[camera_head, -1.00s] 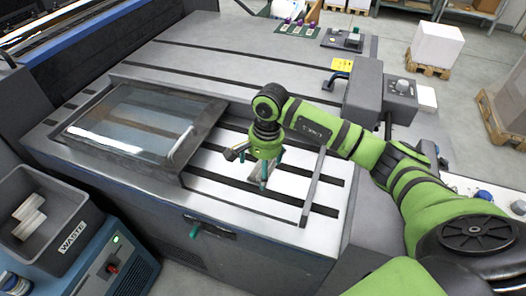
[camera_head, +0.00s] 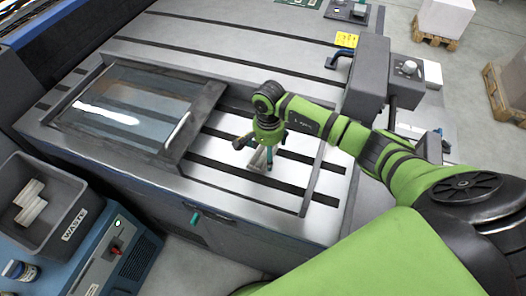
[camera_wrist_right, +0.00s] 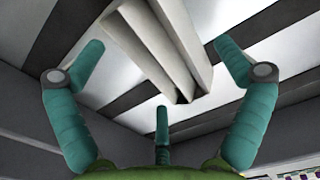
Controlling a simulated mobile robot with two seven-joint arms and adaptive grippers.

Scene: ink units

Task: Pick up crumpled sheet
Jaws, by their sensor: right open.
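The crumpled sheet (camera_wrist_right: 165,45) is a white, pleated piece of paper with folds running lengthwise. It lies on the striped metal bed of the machine (camera_head: 225,173), and in the head view a small part of it (camera_head: 258,158) shows beneath my right gripper, which hides the rest. My right gripper (camera_head: 260,155) has green-teal fingers and is over the sheet. In the right wrist view its fingers (camera_wrist_right: 160,66) are spread wide around the sheet, with gaps on both sides. I cannot tell how far the fingertips are above the bed. My left gripper is not in view.
A framed glass panel (camera_head: 140,105) lies left of the gripper, and a thin metal bar (camera_head: 314,165) stands to its right. A grey waste bin (camera_head: 88,212) holding white crumpled paper (camera_head: 30,200) is at lower left. A grey block (camera_head: 366,80) rises at upper right.

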